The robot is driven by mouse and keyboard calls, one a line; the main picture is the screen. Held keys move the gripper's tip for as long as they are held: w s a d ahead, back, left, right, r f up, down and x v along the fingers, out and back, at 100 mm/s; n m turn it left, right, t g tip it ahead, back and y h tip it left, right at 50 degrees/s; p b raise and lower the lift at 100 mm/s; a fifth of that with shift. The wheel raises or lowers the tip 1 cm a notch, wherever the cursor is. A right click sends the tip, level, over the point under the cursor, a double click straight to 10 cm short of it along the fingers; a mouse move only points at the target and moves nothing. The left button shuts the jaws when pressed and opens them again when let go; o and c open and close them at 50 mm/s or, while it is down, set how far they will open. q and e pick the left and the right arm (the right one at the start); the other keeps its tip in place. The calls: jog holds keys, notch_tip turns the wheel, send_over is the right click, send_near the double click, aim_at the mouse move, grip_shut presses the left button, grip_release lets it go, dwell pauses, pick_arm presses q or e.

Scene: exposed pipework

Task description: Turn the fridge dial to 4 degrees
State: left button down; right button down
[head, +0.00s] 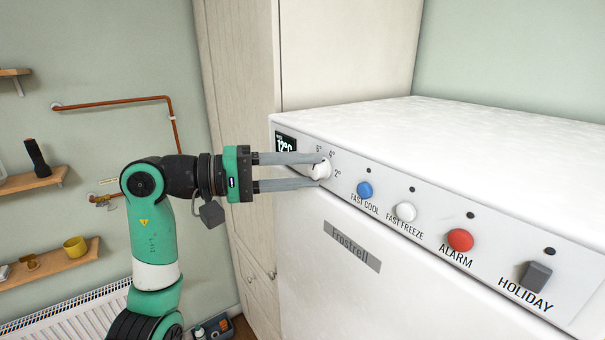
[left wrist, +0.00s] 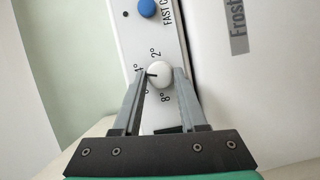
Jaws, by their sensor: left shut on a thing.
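The fridge dial (head: 321,170) is a round white knob at the left end of the fridge's front panel, with degree marks around it. In the left wrist view the dial (left wrist: 160,73) has a dark pointer line towards the picture's left, close to the 4° mark; the exact alignment is hard to tell. The 2° and 8° marks are legible there; the 6° mark is partly hidden by a finger. My left gripper (head: 318,171) is shut on the dial, one finger on each side. My right gripper is not in view.
A dark display (head: 285,144) left of the dial reads about 12°C. Right of the dial are a blue fast cool button (head: 365,189), a white fast freeze button (head: 405,212), a red alarm button (head: 460,240) and a grey holiday switch (head: 535,275). A tall cabinet (head: 240,120) stands beside the fridge.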

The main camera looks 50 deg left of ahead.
pick_arm(q)
jog(key=shift+r+m+y, duration=0.1)
jog(key=shift+m+y, duration=0.2)
jog(key=shift+m, duration=0.6)
jog(key=shift+c, duration=2.2)
grip_release()
jog(key=b+v, duration=0.1)
jog(key=v, duration=1)
jog(key=shift+s+a+r+b, duration=0.2)
jog(key=shift+r+b, duration=0.05)
jog(key=shift+b, duration=0.1)
